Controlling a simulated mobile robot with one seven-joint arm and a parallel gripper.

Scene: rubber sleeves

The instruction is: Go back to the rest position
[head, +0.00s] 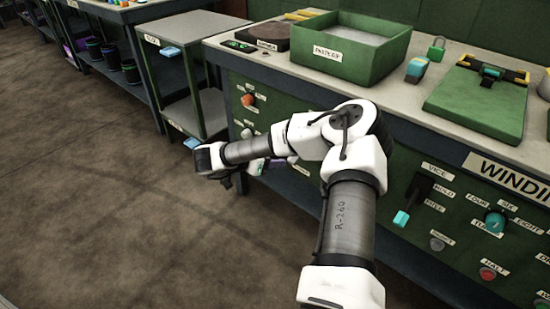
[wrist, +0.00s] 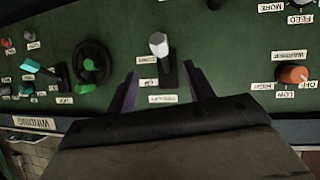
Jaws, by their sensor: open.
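My arm reaches out from the lower right of the head view and bends left along the front of the green bench. My gripper (wrist: 163,85) is open, with its two dark fingers pointing at the bench's green front panel (wrist: 225,50). A lever with a pale grey knob (wrist: 158,44) shows between and beyond the fingertips; I cannot tell how far off it is. Nothing is seen held. In the head view the gripper is small and dark, partly hidden by my own wrist, low beside the panel.
The bench top carries a green open box (head: 350,55), a green padlock (head: 437,48) and a green board (head: 478,100). The panel bears a teal-tipped lever (head: 402,217) and an orange knob (wrist: 293,74). A grey shelf cart (head: 188,60) stands left. Brown floor (head: 90,190) is clear.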

